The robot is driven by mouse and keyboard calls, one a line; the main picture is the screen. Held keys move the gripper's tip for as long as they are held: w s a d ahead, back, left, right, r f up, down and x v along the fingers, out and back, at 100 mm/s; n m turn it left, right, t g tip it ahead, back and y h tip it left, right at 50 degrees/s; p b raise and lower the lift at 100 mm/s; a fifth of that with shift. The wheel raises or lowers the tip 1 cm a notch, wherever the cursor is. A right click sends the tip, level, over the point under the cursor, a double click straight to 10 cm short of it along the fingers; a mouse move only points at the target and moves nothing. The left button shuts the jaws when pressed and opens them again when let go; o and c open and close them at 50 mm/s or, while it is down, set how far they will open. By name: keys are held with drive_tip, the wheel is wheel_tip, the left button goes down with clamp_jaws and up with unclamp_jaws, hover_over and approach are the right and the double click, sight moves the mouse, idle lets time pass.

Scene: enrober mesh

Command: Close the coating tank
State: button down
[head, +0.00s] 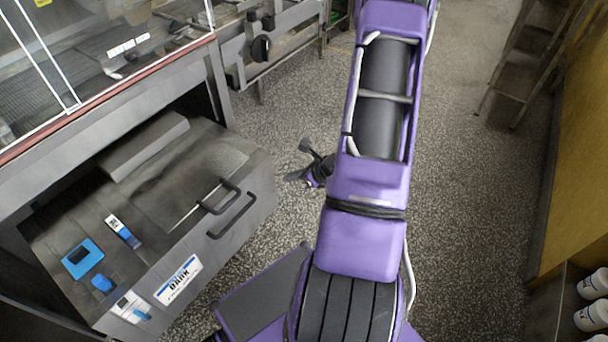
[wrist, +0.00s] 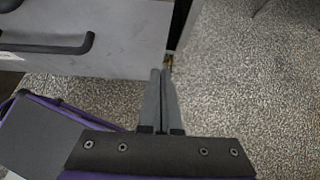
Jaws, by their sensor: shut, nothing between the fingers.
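The coating tank (head: 160,195) is a grey drawer-like box under the machine at the left. It stands pulled out from the frame, with a dark handle (head: 231,213) on its front and a "DARK" label below. My gripper (head: 306,171) is to the right of the tank, apart from it, partly hidden by my arm. In the wrist view my gripper (wrist: 161,74) has its two fingers together with nothing between them. The tank's front (wrist: 110,25) and its dark handle (wrist: 70,47) show at the upper left there, left of my fingertips.
The machine's glass-sided upper housing (head: 100,50) stands over the tank. A steel conveyor frame (head: 285,35) with a black knob is at the back. The speckled floor is clear right of my arm. White tubs (head: 592,315) sit at the lower right, by a yellow-brown wall.

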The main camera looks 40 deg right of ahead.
sight(272, 171)
drive_tip(key=shift+w+a+f, duration=0.1)
drive_tip(key=shift+w+a, duration=0.15)
drive_tip(key=shift+w, duration=0.45)
drive_tip(key=shift+w+a+f, duration=0.1)
drive_tip(key=shift+w+a, duration=0.1)
drive_tip(key=shift+w, duration=0.55)
drive_tip(key=shift+w+a, duration=0.25)
drive_tip(key=shift+w, duration=0.45)
drive_tip(key=shift+w, duration=0.15)
